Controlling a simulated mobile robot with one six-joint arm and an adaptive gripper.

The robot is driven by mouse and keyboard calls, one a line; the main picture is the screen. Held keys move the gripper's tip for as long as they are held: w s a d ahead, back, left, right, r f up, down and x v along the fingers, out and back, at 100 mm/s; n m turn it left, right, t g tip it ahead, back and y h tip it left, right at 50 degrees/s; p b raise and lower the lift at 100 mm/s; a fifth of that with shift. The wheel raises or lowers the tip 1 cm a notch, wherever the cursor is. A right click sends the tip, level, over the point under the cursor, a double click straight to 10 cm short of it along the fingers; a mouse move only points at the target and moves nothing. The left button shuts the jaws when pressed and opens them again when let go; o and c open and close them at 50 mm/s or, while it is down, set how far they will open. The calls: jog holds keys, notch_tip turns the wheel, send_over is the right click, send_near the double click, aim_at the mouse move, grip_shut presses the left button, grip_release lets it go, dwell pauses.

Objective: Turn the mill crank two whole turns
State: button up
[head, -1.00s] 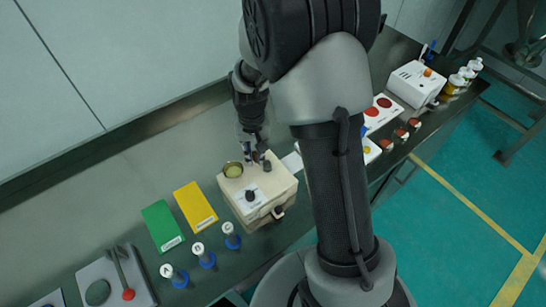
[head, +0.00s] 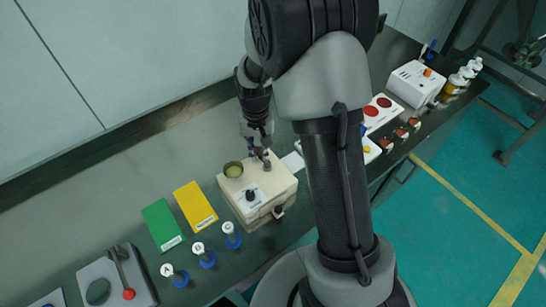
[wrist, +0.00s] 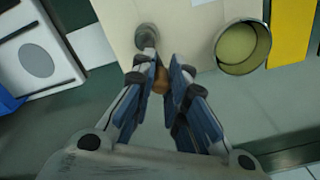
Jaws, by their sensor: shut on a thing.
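The mill (head: 281,188) is a cream box on the bench, with a round metal cup (head: 233,169) of pale green material on top. The cup also shows at the upper right of the wrist view (wrist: 243,47). The crank's grey hub (wrist: 147,36) stands on the mill top. My gripper (head: 259,153) is above the mill's back edge. In the wrist view my gripper (wrist: 160,75) is shut around the crank's brown knob (wrist: 160,86). The fingers partly hide the knob and the crank arm.
A yellow card (head: 195,207) and a green card (head: 162,225) lie left of the mill. Several blue-based lettered bottles (head: 206,256) stand in front of them. A white device (head: 416,84) stands at the far right. A bare bench strip lies behind the mill.

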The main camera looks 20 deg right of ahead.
jog(key=shift+s+d+f, duration=0.15)
jog(key=shift+s+f, duration=0.1)
jog(key=shift+s, duration=0.1)
jog(key=shift+o, duration=0.2)
jog(key=shift+w+d, duration=0.1)
jog(key=shift+d, duration=0.8)
jog(key=shift+a, duration=0.1)
jog(key=shift+c, duration=0.2)
jog(key=shift+d+r, duration=0.1)
jog(key=shift+d, duration=0.45)
jog(key=shift+o, duration=0.2)
jog(key=shift+s+d, duration=0.25)
jog(key=shift+s, duration=0.05)
jog(key=shift+r, duration=0.1)
jog(key=shift+d, duration=0.1)
